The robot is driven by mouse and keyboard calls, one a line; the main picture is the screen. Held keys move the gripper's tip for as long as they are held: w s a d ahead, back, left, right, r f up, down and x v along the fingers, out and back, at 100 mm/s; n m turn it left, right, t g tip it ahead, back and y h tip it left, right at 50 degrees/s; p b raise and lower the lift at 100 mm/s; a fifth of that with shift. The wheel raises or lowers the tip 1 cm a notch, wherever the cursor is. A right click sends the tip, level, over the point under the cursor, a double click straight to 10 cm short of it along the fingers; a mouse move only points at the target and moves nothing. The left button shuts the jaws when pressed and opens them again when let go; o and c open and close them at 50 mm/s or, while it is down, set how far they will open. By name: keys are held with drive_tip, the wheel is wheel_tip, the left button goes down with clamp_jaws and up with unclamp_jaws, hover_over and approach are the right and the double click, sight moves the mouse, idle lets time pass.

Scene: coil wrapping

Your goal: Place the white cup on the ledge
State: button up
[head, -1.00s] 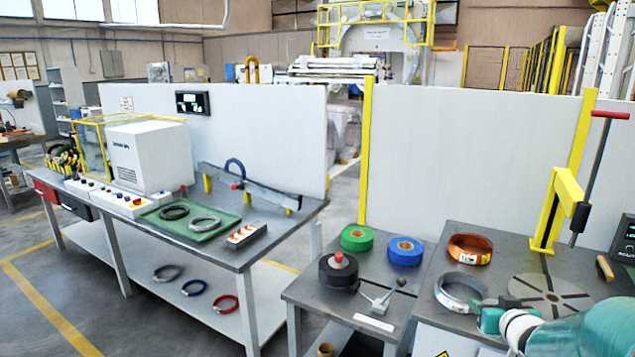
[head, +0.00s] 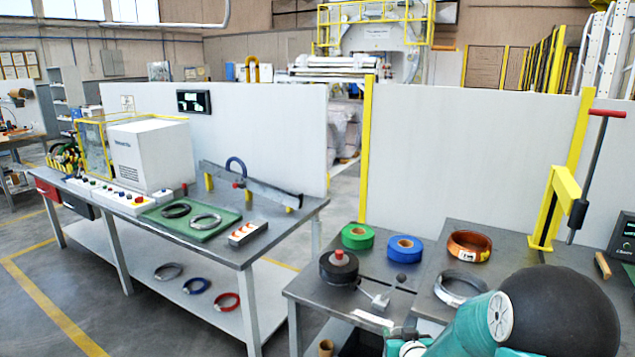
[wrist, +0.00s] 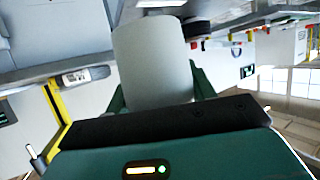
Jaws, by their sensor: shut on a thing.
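The white cup (wrist: 152,62) is a plain pale cylinder in the middle of the wrist view. My gripper (wrist: 162,88) is shut on it, with a dark green finger on each side. The cup is off any surface that I can make out, and the wrist view is strongly tilted. In the head view only part of my arm's end shows at the bottom edge. The cup is not visible there. I cannot tell which surface is the ledge.
The small table holds green tape (head: 357,236), blue tape (head: 404,250) and a black roll (head: 339,270). The right table holds a copper coil (head: 469,246), a grey coil (head: 461,290) and a yellow post (head: 553,210). A long bench (head: 275,225) stands left, beyond a floor gap.

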drive_tip(key=s+a+f, duration=0.2)
drive_tip(key=s+f, duration=0.1)
drive_tip(key=f, duration=0.3)
drive_tip(key=s+a+f, duration=0.3)
drive_tip(key=f, duration=0.3)
drive_tip(key=shift+a, duration=0.35)
